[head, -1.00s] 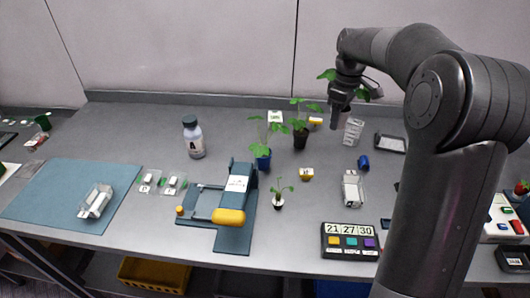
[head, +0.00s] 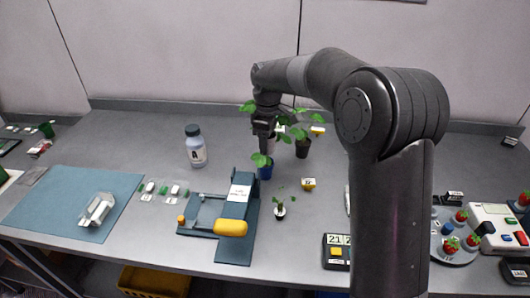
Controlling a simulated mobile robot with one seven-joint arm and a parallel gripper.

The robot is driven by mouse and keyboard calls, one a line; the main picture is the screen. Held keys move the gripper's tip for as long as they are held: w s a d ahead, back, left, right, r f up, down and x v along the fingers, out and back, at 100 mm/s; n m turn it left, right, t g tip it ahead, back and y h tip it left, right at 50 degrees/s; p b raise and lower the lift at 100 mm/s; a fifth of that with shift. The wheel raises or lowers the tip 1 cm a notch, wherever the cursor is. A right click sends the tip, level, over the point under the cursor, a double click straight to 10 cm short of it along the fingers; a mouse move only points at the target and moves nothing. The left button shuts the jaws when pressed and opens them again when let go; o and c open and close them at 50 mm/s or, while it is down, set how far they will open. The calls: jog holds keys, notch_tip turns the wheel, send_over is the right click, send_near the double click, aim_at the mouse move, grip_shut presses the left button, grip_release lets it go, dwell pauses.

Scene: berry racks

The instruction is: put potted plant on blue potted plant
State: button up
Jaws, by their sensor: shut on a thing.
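My gripper (head: 265,143) points down, directly above or in front of the blue potted plant (head: 265,172) in the head view. It is shut on a potted plant (head: 248,106), whose green leaves show to the left of the gripper; its pot is mostly hidden by the gripper. The blue potted plant stands upright on the table, with some leaves showing just under the fingers. I cannot tell whether the held pot touches it. Another plant in a black pot (head: 303,149) stands just to the right, and a small seedling in a white pot (head: 280,211) stands in front.
A blue clamp-like device with a yellow handle (head: 230,228) lies close in front. A bottle marked A (head: 195,148) stands at the left. My arm hides much of the right table. The table between bottle and blue pot is clear.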

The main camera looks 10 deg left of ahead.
jog(key=shift+a+f, duration=0.35)
jog(key=shift+f, duration=1.9)
jog(key=o, duration=1)
jog(key=shift+f, duration=0.1)
notch_tip(320, 180, up, 12)
jog(key=shift+d+r, duration=0.1)
jog(key=shift+r, duration=0.1)
